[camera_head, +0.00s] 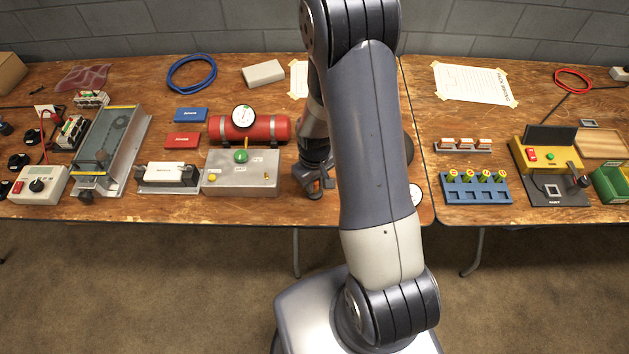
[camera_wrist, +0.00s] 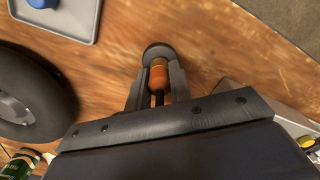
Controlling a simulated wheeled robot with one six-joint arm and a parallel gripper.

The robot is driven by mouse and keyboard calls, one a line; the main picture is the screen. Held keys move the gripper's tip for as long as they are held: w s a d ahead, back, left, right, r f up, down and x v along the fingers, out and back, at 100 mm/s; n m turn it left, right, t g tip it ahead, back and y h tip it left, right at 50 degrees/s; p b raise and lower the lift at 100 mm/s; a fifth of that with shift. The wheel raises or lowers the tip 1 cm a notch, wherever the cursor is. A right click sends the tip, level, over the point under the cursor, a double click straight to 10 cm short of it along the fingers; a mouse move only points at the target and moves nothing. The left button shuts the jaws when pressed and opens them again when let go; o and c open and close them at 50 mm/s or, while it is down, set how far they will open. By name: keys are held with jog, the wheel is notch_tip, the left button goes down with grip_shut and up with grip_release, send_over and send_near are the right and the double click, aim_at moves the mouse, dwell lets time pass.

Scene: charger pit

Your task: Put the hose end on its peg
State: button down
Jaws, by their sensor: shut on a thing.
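In the wrist view my gripper (camera_wrist: 159,78) is shut on the hose end (camera_wrist: 158,78), an orange-brown sleeve with a brass-coloured collar and a dark stem on the near side. A round dark grey piece (camera_wrist: 157,50) shows just beyond the collar, perhaps the peg or its base. I cannot tell whether the hose end touches it or sits on it. In the head view my gripper (camera_head: 318,184) is low over the front of the left table. The hose end and the peg cannot be made out there behind my arm.
A black wheel (camera_wrist: 30,95) lies close left of my gripper in the wrist view. A grey plate with a blue knob (camera_wrist: 62,12) is beyond it. In the head view a metal box with a green button (camera_head: 240,174) and a red cylinder (camera_head: 262,128) stand left of my gripper.

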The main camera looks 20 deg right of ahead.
jog(key=shift+f, duration=0.3)
jog(key=c, duration=1.2)
grip_release()
jog(key=shift+r, duration=0.1)
notch_tip(320, 180, up, 11)
jog(key=shift+f+b, duration=0.15)
jog(key=shift+b, duration=0.3)
